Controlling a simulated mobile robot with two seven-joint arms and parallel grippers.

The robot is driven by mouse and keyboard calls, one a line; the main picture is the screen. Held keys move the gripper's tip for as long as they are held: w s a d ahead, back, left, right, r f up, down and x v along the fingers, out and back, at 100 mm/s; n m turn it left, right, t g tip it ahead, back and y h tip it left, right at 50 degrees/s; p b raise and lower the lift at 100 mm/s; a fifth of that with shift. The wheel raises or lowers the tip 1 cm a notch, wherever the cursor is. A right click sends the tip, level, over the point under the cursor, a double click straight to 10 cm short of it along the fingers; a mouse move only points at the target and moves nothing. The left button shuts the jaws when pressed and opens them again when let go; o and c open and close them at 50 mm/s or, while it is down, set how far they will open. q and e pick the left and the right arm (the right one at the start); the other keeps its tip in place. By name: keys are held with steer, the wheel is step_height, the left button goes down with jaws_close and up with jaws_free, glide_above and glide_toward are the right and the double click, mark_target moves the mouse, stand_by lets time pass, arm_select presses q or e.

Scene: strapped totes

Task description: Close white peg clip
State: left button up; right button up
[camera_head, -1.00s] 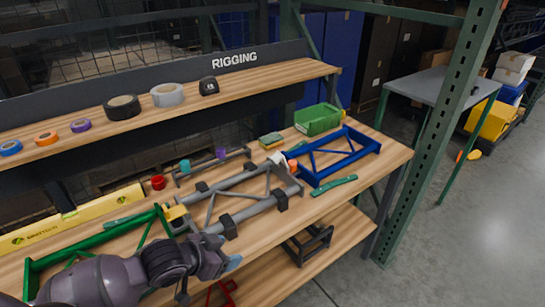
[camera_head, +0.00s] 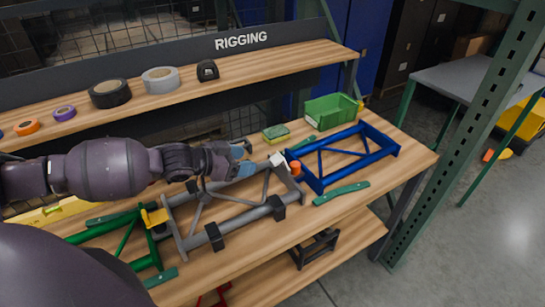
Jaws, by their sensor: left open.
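The white peg clip (camera_head: 277,160) sits at the far right corner of the grey frame (camera_head: 250,213), beside an orange peg-like piece (camera_head: 296,167). I cannot tell how far the clip is open. My left gripper (camera_head: 246,158) reaches in from the left above the grey frame's far side. It is open and empty, with its fingertips just left of the white clip and apparently apart from it. My left arm hides part of the far side of the bench. My right gripper does not show.
A blue frame (camera_head: 358,172) lies right of the clip, and a green frame (camera_head: 100,227) with a yellow clip (camera_head: 155,217) lies left. A green bin (camera_head: 331,111) and a sponge (camera_head: 276,132) stand behind. The upper shelf holds tape rolls (camera_head: 110,93).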

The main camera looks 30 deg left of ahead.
mark_target(276, 158)
arm_select(q)
steer(key=b+x, duration=0.1)
steer(key=x, duration=0.7)
steer(key=shift+s, duration=0.1)
steer(key=shift+w+d+f, duration=0.15)
steer(key=shift+w+f, duration=0.05)
steer(key=shift+w, duration=0.1)
steer(key=shift+w+d+f, duration=0.1)
steer(key=shift+w+d, duration=0.1)
steer(key=shift+w, duration=0.1)
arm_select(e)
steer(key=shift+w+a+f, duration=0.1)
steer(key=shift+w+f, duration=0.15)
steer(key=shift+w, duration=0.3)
arm_select(q)
steer(key=c, duration=0.9)
